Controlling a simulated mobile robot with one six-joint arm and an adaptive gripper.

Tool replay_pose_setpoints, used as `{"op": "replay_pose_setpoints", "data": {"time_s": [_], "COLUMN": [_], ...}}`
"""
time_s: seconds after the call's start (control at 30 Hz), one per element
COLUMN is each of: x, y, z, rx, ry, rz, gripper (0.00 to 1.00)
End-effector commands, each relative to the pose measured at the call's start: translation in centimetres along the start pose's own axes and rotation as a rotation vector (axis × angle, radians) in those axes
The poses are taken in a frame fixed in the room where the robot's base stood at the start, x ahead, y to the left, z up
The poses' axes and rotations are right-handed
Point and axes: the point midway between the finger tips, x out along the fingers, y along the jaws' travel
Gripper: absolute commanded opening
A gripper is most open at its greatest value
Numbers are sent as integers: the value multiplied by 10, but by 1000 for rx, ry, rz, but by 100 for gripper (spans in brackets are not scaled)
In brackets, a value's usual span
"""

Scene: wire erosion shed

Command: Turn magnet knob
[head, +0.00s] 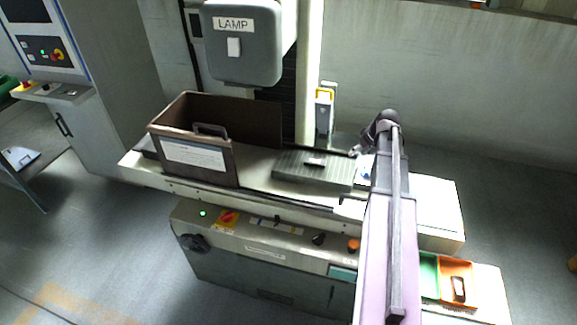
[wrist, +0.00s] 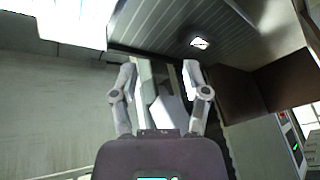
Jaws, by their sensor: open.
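The grinding machine's front panel carries a black knob (head: 318,239) left of an orange button (head: 353,245), and a red-and-yellow rotary switch (head: 229,217) further left. No readable label shows which control is the magnet knob.
An open brown guard (head: 262,117) stands on the table's left part. The grey lamp housing (head: 240,50) hangs above. A tray with green and orange compartments (head: 457,268) stands at lower right. A control cabinet (head: 105,110) stands at left. Floor in front is clear.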

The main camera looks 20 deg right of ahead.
Motion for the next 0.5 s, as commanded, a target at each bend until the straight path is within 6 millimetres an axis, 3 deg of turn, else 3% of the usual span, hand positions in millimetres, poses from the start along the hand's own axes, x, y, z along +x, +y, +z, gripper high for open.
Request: {"op": "replay_pose_setpoints", "data": {"time_s": [0.5], "x": [39], "y": [-60], "z": [-20], "rx": [149], "ry": [-12], "rz": [-97], "gripper": [60]}}
